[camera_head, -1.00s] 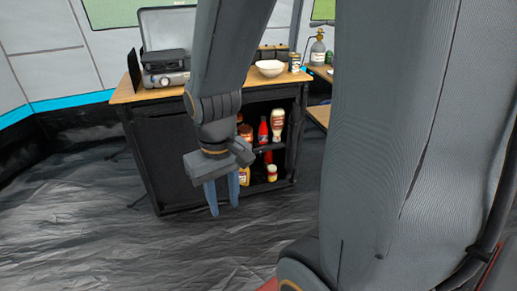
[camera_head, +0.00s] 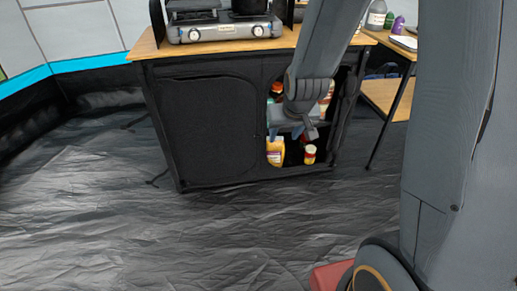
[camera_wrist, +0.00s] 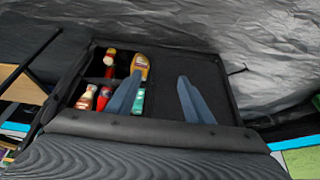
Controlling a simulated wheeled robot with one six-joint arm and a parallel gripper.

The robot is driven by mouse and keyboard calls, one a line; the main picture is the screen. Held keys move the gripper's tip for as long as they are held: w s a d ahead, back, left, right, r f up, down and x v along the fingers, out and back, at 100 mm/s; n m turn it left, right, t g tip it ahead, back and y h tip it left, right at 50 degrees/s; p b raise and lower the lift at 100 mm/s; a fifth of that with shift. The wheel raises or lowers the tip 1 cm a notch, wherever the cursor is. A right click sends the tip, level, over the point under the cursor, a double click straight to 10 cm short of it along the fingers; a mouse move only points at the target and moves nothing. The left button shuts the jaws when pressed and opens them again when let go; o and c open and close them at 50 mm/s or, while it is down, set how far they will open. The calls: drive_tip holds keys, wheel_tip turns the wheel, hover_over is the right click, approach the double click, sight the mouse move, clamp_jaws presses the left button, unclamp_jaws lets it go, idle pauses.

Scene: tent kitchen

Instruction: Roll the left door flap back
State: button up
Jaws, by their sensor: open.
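The left door flap (camera_head: 210,130) is a black fabric panel that covers the left half of the cabinet (camera_head: 165,150) and hangs closed. In the wrist view, a dark flat panel (camera_wrist: 215,68), which looks like the same flap, lies right of the open shelves. My gripper (camera_head: 288,130) is in front of the open right half of the cabinet, right of the flap's edge. In the wrist view my gripper (camera_wrist: 159,78) has its two blue fingers wide apart with nothing between them. I cannot tell how far it is from the cabinet.
The open half holds several bottles, including a yellow one (camera_head: 275,150) and a jar (camera_head: 310,154). A gas stove (camera_head: 215,28) stands on the wooden top. A side table (camera_head: 385,98) is at the right. The dark floor (camera_head: 110,225) in front is clear.

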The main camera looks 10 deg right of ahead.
drive_tip(key=w+f+t+b, duration=0.7)
drive_tip(key=w+f+b, duration=0.8)
drive_tip(key=w+f, duration=0.6)
drive_tip(key=t+b, duration=0.5)
drive_tip(key=b, duration=0.8)
approach(258, 137)
drive_tip(key=shift+t, duration=0.3)
drive_tip(key=shift+w+f+b, duration=0.15)
drive_tip(key=shift+w+b, duration=0.6)
drive_tip(key=shift+w, duration=1.1)
drive_tip(key=shift+w+f+b, duration=0.15)
drive_tip(key=shift+w+b, duration=0.6)
drive_tip(key=shift+w, duration=1.15)
clamp_jaws()
